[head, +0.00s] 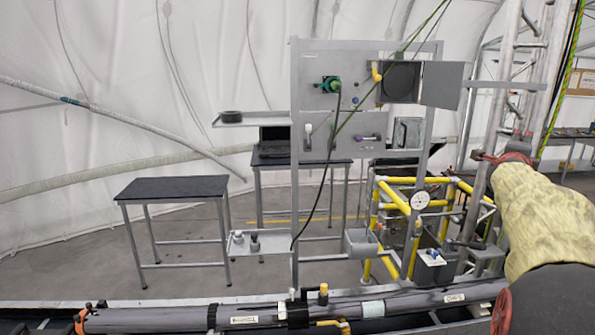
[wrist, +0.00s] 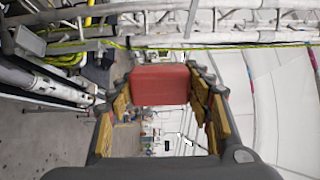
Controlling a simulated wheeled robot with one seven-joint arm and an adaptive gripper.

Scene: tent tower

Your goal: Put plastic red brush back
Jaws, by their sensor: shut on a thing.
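The red plastic brush (wrist: 160,85) shows in the wrist view as a red block between the fingertips of my gripper (wrist: 162,94). My gripper is shut on it, with yellow-padded fingers on both sides. The brush's bristles cannot be made out. In the head view my arm, in a yellowish cover, comes in from the right. The fingers and the brush cannot be made out clearly there.
A grey panel frame (head: 295,180) with valves and a small shelf (head: 252,117) stands in the middle. A black-topped table (head: 172,187) stands at left. Yellow pipes (head: 395,197) and a metal truss tower are at right. A long grey pipe (head: 180,319) crosses the front.

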